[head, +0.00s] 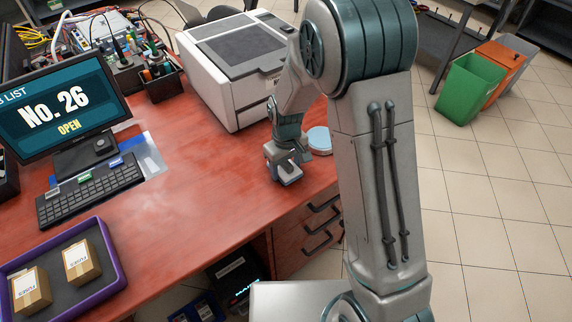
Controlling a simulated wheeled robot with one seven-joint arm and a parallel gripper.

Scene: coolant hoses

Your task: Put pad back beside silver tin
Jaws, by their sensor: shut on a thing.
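My gripper (286,173) points down low over the red desk, in front of the white printer, near the desk's right edge. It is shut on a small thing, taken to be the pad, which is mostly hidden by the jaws. I cannot tell whether it touches the desk top. A round tin (319,139) with a pale blue top stands just right of and behind my gripper, partly hidden by my arm. It is the only tin I can make out.
The white printer (228,75) stands close behind my gripper. The red desk (190,225) is clear to the left, up to a keyboard (90,190) and monitor (60,105). A purple tray (112,262) with two boxes is at front left. Drawers (305,235) lie below the desk edge.

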